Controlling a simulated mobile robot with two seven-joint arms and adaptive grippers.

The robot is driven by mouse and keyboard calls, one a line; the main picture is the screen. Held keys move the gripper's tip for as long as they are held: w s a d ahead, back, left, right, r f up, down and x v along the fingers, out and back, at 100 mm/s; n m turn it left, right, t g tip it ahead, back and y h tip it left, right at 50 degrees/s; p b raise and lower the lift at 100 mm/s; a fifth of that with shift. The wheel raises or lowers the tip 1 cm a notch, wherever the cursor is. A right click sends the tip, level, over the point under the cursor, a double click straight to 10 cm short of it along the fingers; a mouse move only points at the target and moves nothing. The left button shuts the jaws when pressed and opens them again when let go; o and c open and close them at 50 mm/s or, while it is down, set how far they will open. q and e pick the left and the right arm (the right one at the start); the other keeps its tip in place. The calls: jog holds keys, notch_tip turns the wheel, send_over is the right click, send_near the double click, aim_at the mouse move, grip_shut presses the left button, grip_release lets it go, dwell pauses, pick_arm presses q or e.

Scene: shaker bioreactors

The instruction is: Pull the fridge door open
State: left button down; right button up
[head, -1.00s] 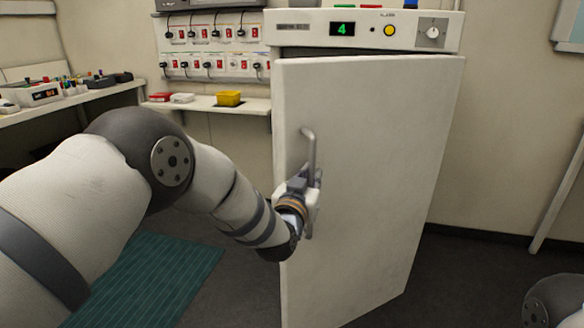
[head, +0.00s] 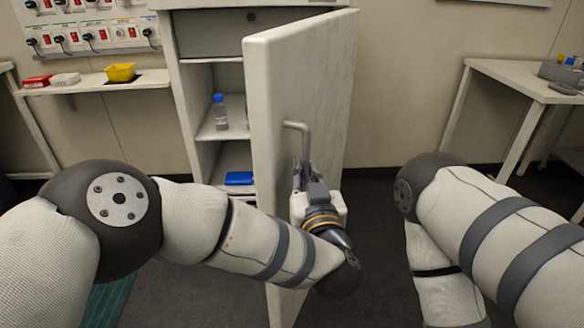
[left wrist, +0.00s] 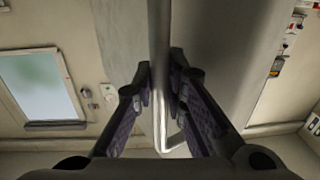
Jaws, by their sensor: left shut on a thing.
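The white fridge door (head: 270,90) stands well open, swung out toward me, with its hinge side at the right. Its grey bar handle (head: 303,140) is on the outer face near the free edge. My left gripper (head: 305,178) is shut on the lower part of the handle. In the left wrist view the handle (left wrist: 160,75) runs between the two fingers of the gripper (left wrist: 160,85). The fridge (head: 185,90) shows its open interior left of the door. My right arm is at the right; its gripper is out of view.
Inside the fridge are a blue-capped bottle (head: 219,112) and a blue box (head: 239,178). A wall shelf at the left holds a yellow bin (head: 120,73). A white table (head: 515,80) stands at the right. Dark floor lies clear beyond the door.

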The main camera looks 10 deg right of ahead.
pick_arm(q)
jog(key=shift+r, duration=0.2)
jog(key=c, duration=1.7)
grip_release()
jog(key=shift+w, duration=0.1)
jog(key=shift+o, duration=0.5)
jog(key=shift+d+f, duration=0.1)
jog(key=shift+f, duration=0.05)
jog(key=s+a, duration=0.1)
jog(key=s, duration=1.1)
